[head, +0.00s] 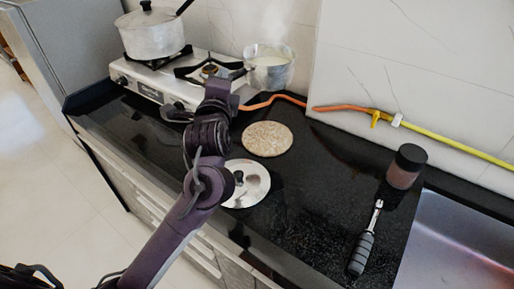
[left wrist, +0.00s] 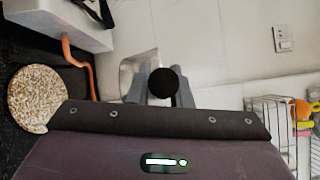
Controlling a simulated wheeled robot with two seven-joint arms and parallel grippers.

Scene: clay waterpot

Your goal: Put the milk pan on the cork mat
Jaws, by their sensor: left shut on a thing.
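The milk pan (head: 278,77) is a small metal pan with white milk in it, upright at the stove's right end. Its handle points left towards my left gripper (head: 219,86). In the left wrist view my left gripper (left wrist: 162,86) is shut on the pan's dark round handle end, with part of the pan's metal wall (left wrist: 129,72) behind. I cannot tell whether the pan's base touches anything. The cork mat (head: 267,139) is a round speckled disc lying bare on the black counter, in front of the pan; it also shows in the left wrist view (left wrist: 36,98). My right gripper is not in view.
A large lidded pot (head: 152,38) stands on the stove (head: 140,82). An orange hose (head: 272,100) runs behind the mat. A metal lid (head: 247,190) lies in front of it. A dark jar (head: 406,167) and a black-handled tool (head: 364,246) are at the right, beside the sink (head: 460,240).

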